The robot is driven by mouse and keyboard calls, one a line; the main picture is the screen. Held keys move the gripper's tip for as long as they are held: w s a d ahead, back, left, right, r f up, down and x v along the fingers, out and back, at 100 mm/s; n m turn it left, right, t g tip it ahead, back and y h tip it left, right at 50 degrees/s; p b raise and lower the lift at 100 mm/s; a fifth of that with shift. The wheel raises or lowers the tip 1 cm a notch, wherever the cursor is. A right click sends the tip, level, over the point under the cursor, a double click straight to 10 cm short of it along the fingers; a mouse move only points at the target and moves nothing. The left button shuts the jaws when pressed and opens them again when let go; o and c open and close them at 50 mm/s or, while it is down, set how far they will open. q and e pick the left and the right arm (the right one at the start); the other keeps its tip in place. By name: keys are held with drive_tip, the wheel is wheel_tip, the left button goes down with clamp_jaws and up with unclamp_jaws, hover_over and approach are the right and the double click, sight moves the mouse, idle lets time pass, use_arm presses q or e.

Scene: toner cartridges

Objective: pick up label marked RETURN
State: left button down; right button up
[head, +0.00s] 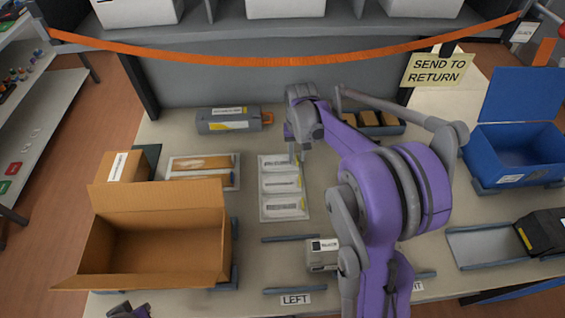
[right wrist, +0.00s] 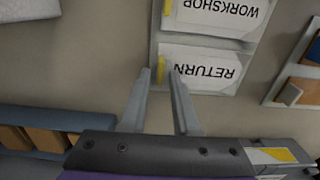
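A tray of white labels (head: 263,213) lies in the middle of the table. The label marked RETURN (right wrist: 205,72), white with a yellow strip, lies flat at the tray's end, below the WORKSHOP label (right wrist: 215,14) in the right wrist view. In the head view the RETURN label (head: 279,163) is the farthest one. My right gripper (right wrist: 160,75) is open and empty, its fingertips by the yellow end of the RETURN label; one finger seems over the label's edge. In the head view the right gripper (head: 295,155) is at the tray's far end. Only a sliver of my left arm shows at the bottom left.
An open cardboard box (head: 150,250) stands left, near a tray of tan packets (head: 203,165). A grey cartridge (head: 228,121) lies behind. A blue bin (head: 515,155) and a black cartridge (head: 545,231) are right. A smaller cartridge (head: 322,259) sits in front. An orange band (head: 290,60) spans the back.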

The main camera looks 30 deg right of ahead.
clamp_jaws()
